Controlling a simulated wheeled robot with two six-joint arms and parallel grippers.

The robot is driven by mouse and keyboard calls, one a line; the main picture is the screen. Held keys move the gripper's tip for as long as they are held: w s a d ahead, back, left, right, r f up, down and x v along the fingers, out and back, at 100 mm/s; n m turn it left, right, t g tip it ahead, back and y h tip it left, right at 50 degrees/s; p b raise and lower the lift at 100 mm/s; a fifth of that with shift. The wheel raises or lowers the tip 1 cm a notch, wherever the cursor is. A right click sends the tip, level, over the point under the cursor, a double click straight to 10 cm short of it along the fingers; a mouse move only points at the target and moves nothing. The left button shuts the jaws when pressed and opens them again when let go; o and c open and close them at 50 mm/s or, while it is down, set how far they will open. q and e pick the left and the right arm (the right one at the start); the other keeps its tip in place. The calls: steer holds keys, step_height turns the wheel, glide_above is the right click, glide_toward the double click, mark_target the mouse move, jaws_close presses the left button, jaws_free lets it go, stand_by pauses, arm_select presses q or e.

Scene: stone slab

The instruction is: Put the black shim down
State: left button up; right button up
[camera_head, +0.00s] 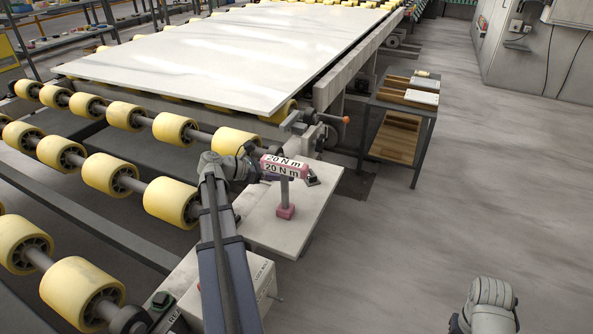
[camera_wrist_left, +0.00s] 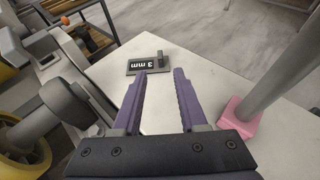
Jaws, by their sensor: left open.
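The black shim (camera_wrist_left: 148,64), a flat plate with a "3 mm" label and a small upright grip at one end, lies on the white tabletop (camera_wrist_left: 205,70) in the left wrist view. In the head view a small dark piece by the tabletop's far edge looks like it. My left gripper (camera_wrist_left: 160,75) is open with nothing between its purple fingers, and the shim lies just beyond the fingertips, apart from them. In the head view the fingers are largely hidden behind the pink "20 N m" block (camera_head: 284,167). My right gripper is out of view.
The pink block sits on a grey post with a pink foot (camera_head: 286,211), which stands close to the right of my left gripper in the wrist view (camera_wrist_left: 240,115). Yellow rollers (camera_head: 171,200) lie left. A white slab (camera_head: 225,55) and a shelf cart (camera_head: 405,105) stand behind.

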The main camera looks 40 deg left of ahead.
arm_select(q)
steer(key=shift+v, duration=0.95)
stand_by(0.4)
